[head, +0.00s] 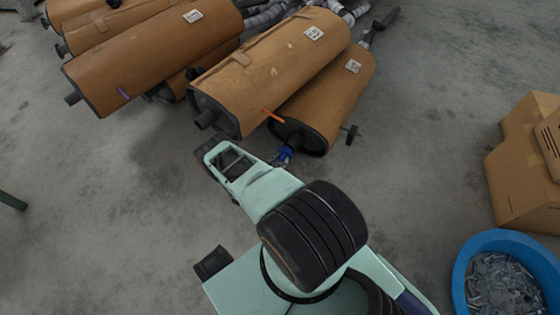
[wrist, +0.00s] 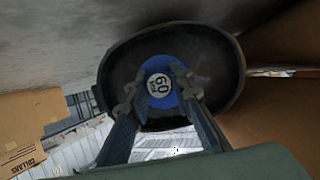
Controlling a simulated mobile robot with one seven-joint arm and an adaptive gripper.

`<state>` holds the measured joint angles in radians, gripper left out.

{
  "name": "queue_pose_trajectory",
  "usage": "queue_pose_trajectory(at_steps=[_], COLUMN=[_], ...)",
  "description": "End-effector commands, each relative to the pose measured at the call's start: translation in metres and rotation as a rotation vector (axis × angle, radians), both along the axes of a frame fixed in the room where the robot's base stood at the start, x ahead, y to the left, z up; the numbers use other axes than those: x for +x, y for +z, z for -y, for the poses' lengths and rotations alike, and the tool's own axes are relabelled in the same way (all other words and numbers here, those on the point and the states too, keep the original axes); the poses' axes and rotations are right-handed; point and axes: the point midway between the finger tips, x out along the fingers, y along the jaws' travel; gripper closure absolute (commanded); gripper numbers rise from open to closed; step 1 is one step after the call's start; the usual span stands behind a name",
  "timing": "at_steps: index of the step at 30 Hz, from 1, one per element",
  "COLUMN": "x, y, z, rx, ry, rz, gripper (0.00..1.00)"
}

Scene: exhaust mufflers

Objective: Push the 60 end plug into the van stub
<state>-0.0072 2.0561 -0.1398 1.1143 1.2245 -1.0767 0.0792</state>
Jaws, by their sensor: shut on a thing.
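The blue end plug (wrist: 160,76) with a white disc marked 60 faces the wrist camera. My gripper (wrist: 158,95) is shut on it, one finger on each side. The plug sits in front of the dark oval end face (wrist: 116,75) of a muffler, near its middle. The plug hides the stub, so I cannot tell whether it is in it or only against it. In the head view the blue plug (head: 285,152) and my gripper (head: 281,160) are at the near end of the lower right brown muffler (head: 328,95).
More mufflers (head: 155,50) lie further left. A blue tub (head: 462,270) of metal pieces and cardboard boxes (head: 520,175) stand at right.

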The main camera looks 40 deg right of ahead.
Motion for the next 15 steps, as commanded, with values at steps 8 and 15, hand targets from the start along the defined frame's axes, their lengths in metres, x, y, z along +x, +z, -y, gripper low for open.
queue_pose_trajectory(at_steps=[8,15], x=[0.003,0.005], y=[0.0,0.0], z=[0.007,0.012], rx=[-0.001,0.0], ry=[-0.001,-0.001], rz=[0.001,0.0], gripper=[1.0,1.0])
